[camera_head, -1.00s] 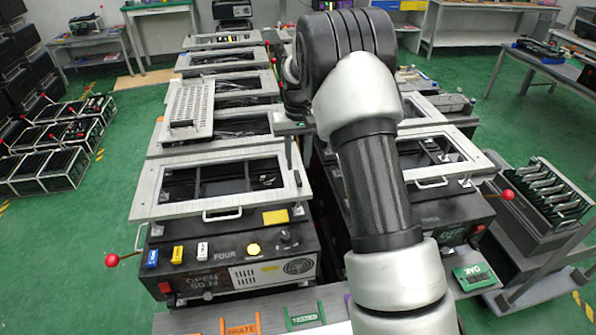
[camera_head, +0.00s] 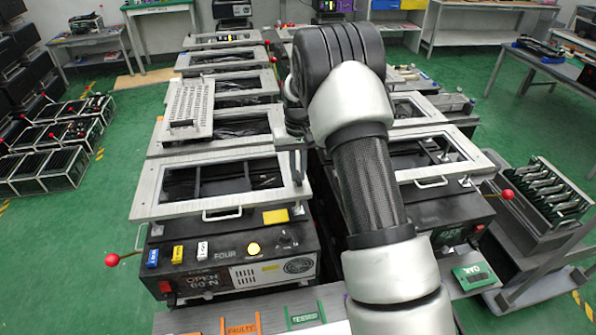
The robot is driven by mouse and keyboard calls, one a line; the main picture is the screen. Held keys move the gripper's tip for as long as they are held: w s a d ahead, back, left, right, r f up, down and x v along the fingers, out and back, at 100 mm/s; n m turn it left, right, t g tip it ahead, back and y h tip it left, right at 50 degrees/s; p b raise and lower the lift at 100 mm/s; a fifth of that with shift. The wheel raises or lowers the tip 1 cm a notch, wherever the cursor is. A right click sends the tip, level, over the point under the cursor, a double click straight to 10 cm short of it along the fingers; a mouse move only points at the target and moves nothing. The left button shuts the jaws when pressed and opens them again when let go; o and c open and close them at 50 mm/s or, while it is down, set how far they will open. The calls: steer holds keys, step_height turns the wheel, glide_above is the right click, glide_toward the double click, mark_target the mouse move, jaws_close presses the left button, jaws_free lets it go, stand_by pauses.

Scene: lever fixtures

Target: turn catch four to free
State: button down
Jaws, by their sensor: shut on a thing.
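The unit marked FOUR (camera_head: 225,262) stands at the front left, a black box with a light metal frame (camera_head: 170,211) lying on top. Its small display (camera_head: 201,282) reads OPEN. My gripper (camera_head: 297,172) is at the right edge of this frame, pointing down, partly hidden by my own arm. It is shut on a small dark upright piece there, which seems to be catch four. The fingers cover most of that piece, so its exact angle cannot be told. A red-ball lever (camera_head: 112,259) sticks out at the unit's left side.
Similar framed units stand in rows behind and to the right, one bearing a perforated plate (camera_head: 188,105). FAULTY (camera_head: 240,328) and TESTED (camera_head: 304,316) holders lie in front. A rack cart (camera_head: 545,210) stands right.

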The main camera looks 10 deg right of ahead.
steer(key=shift+n, duration=0.3)
steer(key=n+b, duration=0.1)
steer(key=n, duration=0.8)
steer(key=shift+n+b, duration=0.35)
steer(key=shift+n, duration=0.05)
steer(key=n, duration=0.3)
steer(key=shift+n, duration=0.3)
steer(key=shift+n+p, duration=0.4)
steer(key=shift+n, duration=1.5)
steer(key=c, duration=1.8)
jaws_free()
